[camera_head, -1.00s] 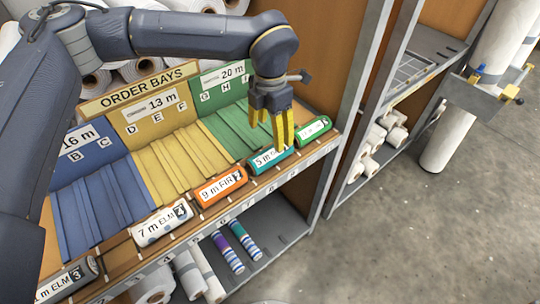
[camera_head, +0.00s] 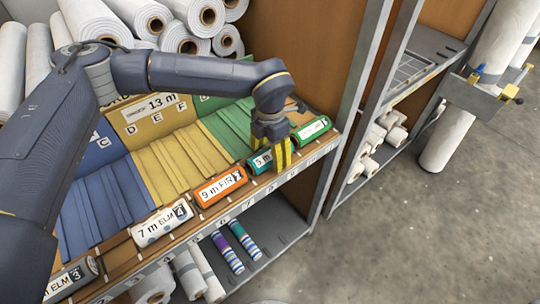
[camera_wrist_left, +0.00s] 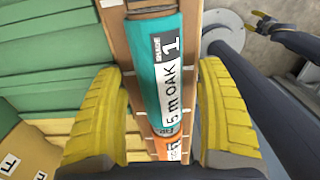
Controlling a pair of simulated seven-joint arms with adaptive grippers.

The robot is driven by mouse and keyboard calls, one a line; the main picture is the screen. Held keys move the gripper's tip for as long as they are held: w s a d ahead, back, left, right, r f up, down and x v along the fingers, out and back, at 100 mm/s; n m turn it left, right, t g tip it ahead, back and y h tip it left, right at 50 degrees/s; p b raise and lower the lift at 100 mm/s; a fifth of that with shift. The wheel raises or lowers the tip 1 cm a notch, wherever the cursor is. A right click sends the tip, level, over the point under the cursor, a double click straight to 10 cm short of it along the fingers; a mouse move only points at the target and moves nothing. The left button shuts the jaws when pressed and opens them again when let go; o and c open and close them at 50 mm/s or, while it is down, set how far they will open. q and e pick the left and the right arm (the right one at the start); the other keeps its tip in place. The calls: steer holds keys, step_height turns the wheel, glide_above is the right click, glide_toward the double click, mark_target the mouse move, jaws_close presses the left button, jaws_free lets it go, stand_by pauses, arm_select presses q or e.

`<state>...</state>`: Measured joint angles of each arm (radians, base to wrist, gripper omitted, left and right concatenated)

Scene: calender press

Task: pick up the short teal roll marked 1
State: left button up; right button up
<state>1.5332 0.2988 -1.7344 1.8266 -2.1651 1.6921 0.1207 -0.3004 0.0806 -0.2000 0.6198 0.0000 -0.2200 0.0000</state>
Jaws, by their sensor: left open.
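The short teal roll (camera_head: 260,161) marked 1 lies on the front ledge of the shelf, between an orange roll and a green roll. My left gripper (camera_head: 277,165) is over it, fingers pointing down, partly hiding it. In the left wrist view the teal roll (camera_wrist_left: 152,75) reads 5 m OAK with a 1 and runs between the two yellow fingers, which are open with a gap on each side. My right gripper (camera_wrist_left: 278,45) shows at the top right of the left wrist view, its yellow fingers apart, away from the roll.
The orange roll (camera_head: 220,187), the green roll (camera_head: 313,131), a white 7 m ELM roll (camera_head: 162,222) and a grey-ended roll (camera_head: 72,280) lie along the same ledge. Coloured order bays (camera_head: 180,140) slope up behind. The floor (camera_head: 420,240) to the right is clear.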

arm_select(q)
steer(key=shift+f, duration=0.35)
steer(key=shift+c, duration=0.3)
steer(key=c, duration=1.3)
steer(key=shift+o, duration=0.2)
steer(key=shift+r, duration=0.15)
